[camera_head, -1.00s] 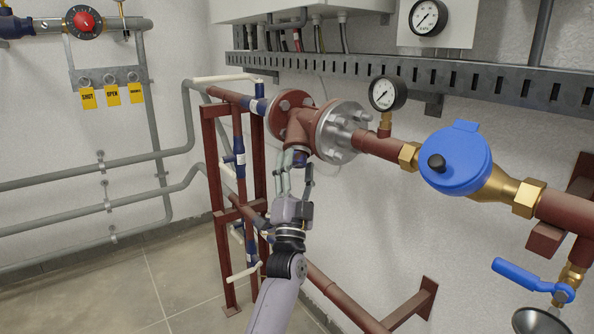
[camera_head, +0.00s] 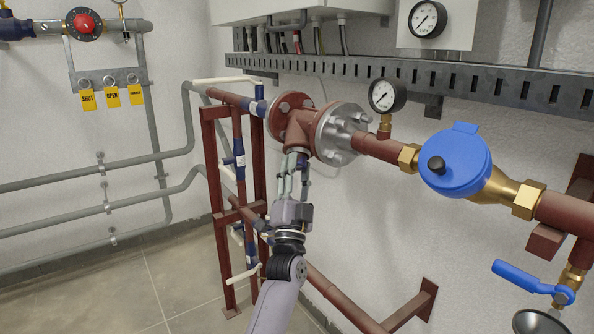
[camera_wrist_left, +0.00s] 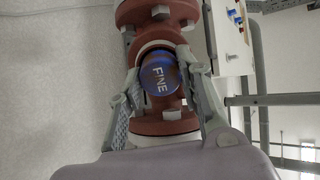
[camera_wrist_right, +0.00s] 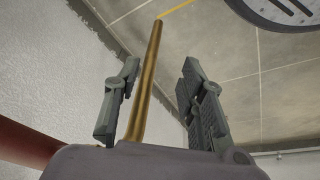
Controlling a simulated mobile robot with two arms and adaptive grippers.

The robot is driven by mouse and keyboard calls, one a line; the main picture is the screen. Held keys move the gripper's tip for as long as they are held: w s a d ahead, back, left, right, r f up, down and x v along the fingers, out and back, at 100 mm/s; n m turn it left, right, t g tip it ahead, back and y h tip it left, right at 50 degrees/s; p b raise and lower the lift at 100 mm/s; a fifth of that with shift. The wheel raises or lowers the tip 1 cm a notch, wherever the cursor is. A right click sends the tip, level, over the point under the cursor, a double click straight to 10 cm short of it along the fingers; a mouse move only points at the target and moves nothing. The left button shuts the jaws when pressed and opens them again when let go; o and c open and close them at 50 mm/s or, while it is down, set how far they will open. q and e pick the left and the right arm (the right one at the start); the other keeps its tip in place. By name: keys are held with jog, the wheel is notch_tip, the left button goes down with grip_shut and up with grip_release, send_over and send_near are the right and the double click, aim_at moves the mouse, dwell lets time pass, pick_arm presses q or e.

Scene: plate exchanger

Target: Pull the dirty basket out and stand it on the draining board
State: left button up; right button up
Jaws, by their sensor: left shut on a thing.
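The red strainer body (camera_head: 300,130) is set in the pipe at the upper middle, with a short leg pointing down. My left gripper (camera_head: 294,165) is under that leg, its fingers closed in. In the left wrist view, a round blue end marked FINE (camera_wrist_left: 158,76) sits between the fingers of my left gripper (camera_wrist_left: 160,85); it seems to be the basket's end. The rest of the basket is hidden inside the leg. My right gripper (camera_wrist_right: 160,75) is outside the head view; its fingers stand apart. The draining board is not recognisable in any view.
A pressure gauge (camera_head: 387,95) and a blue meter (camera_head: 455,159) are on the pipe to the right. A red pipe frame (camera_head: 215,200) stands close left of my left arm. A brass rod (camera_wrist_right: 149,75) shows between my right fingers, clear of the right one.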

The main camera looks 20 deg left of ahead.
pick_arm(q)
jog(key=shift+s+d+f, duration=0.1)
jog(key=shift+s+f, duration=0.2)
jog(key=shift+s+d+f, duration=0.1)
jog(key=shift+s+f, duration=0.4)
jog(key=shift+s, duration=0.05)
jog(key=v, duration=0.2)
jog(key=shift+s+f+p, duration=0.2)
jog(key=shift+s+p, duration=0.05)
jog(key=shift+p, duration=0.15)
pick_arm(e)
jog(key=x, duration=0.3)
pick_arm(q)
jog(key=shift+f, duration=0.1)
pick_arm(e)
jog(key=shift+r, duration=0.1)
pick_arm(q)
jog(key=v, duration=0.7)
jog(key=shift+s, duration=0.3)
pick_arm(e)
jog(key=shift+f, duration=0.4)
